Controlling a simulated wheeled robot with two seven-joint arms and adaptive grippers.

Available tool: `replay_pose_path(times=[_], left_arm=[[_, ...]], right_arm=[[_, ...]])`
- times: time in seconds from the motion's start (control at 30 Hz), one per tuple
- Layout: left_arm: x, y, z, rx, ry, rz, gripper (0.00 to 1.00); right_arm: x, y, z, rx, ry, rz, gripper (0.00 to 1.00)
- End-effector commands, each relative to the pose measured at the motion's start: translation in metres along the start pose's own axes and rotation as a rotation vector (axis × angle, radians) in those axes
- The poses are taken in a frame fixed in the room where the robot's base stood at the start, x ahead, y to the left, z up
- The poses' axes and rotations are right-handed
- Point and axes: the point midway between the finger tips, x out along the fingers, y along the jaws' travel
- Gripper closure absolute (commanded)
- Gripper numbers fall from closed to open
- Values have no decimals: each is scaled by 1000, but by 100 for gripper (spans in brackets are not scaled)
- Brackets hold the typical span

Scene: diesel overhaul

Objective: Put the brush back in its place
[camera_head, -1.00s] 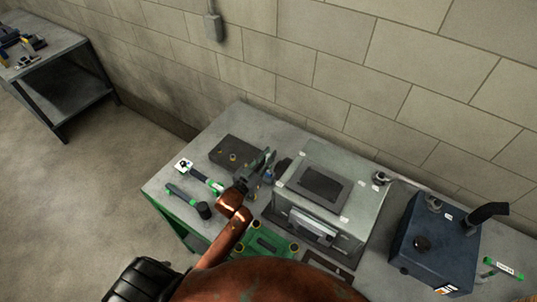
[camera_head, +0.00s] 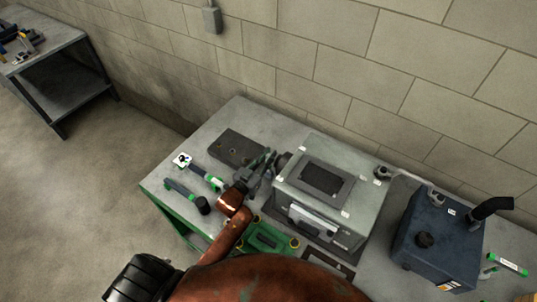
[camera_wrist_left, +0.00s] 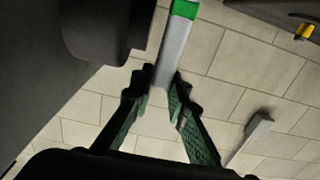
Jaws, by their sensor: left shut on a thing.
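My left gripper (camera_head: 262,172) is above the left part of the workbench, left of the grey box-shaped unit. In the left wrist view its two fingers (camera_wrist_left: 157,88) are closed around a grey handle (camera_wrist_left: 175,52) with a green band at its far end. This is apparently the brush; its bristles cannot be made out. In the head view the held thing is small and largely lost against the dark gripper. A dark flat block (camera_head: 236,148) with small round marks lies on the bench, just left of and beyond the gripper. My right gripper is not in view.
The grey unit (camera_head: 365,200) and a dark blue tank (camera_head: 435,245) stand to the right. A green tray (camera_head: 262,240) lies in front.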

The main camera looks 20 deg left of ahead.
Motion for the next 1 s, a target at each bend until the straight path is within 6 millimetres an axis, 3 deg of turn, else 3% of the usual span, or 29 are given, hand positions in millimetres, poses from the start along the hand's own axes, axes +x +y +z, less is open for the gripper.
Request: replay_pose_path(times=[0.37,0.4,0.7,1.0], left_arm=[[0,0,6,0,-1,0,100],[0,0,6,0,-1,0,85],[0,0,5,0,-1,0,65],[-2,0,6,0,-2,0,65]], right_arm=[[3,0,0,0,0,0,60],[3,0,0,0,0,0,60],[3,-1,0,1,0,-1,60],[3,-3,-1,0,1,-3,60]])
